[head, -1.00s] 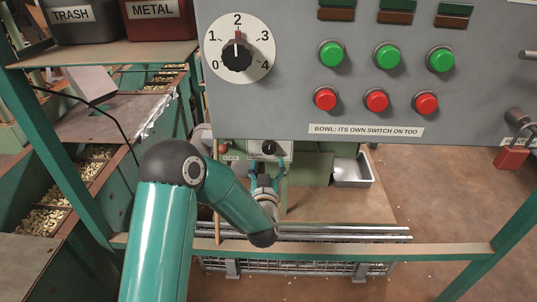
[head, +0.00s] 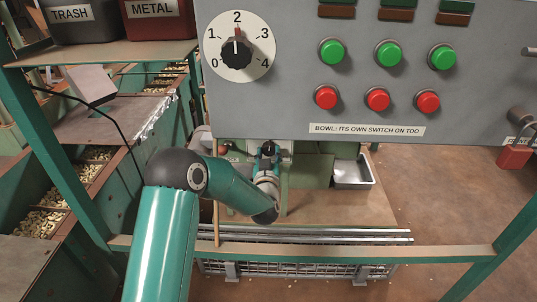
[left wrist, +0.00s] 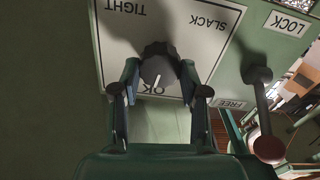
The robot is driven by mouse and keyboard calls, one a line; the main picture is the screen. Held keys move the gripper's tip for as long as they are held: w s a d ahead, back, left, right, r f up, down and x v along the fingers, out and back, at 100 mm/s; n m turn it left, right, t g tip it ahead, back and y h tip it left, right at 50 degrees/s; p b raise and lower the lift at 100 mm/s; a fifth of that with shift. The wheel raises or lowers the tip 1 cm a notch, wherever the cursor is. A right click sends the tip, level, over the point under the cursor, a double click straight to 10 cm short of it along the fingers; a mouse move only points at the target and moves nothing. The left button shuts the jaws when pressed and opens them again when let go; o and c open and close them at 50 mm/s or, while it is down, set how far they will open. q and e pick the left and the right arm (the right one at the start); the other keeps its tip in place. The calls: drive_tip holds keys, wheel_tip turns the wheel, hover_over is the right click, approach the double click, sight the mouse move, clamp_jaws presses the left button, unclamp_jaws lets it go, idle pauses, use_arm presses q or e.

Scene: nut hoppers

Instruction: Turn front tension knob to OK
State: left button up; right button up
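The black tension knob (left wrist: 157,64) sits on a white plate (left wrist: 120,45) lettered TIGHT, SLACK and OK, upside down in the left wrist view. A pale pointer line on the knob runs down the picture toward the OK lettering, which is partly covered. My left gripper (left wrist: 160,78) is open, with one finger on each side of the knob. Whether the fingertips touch it I cannot tell. In the head view my left gripper (head: 268,149) is at the knob, under the big grey panel, and hides most of it. My right gripper is not in view.
A lever with a dark ball end (left wrist: 268,148) stands right of the plate, between the LOCK and FREE labels. The grey panel (head: 300,75) with a dial and buttons overhangs the arm. A green rail (head: 330,252) crosses in front. A metal tray (head: 352,173) stands to the right.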

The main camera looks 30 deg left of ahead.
use_arm(q)
drive_tip(key=c, duration=0.4)
drive_tip(key=shift+f+n+b, duration=0.1)
drive_tip(key=shift+n+b, duration=0.6)
drive_tip(key=shift+b, duration=0.25)
drive_tip(key=o, duration=1.1)
drive_tip(key=shift+s, duration=0.15)
drive_tip(key=v, duration=1.1)
drive_tip(key=shift+s+d, duration=0.15)
drive_tip(key=shift+s, duration=0.2)
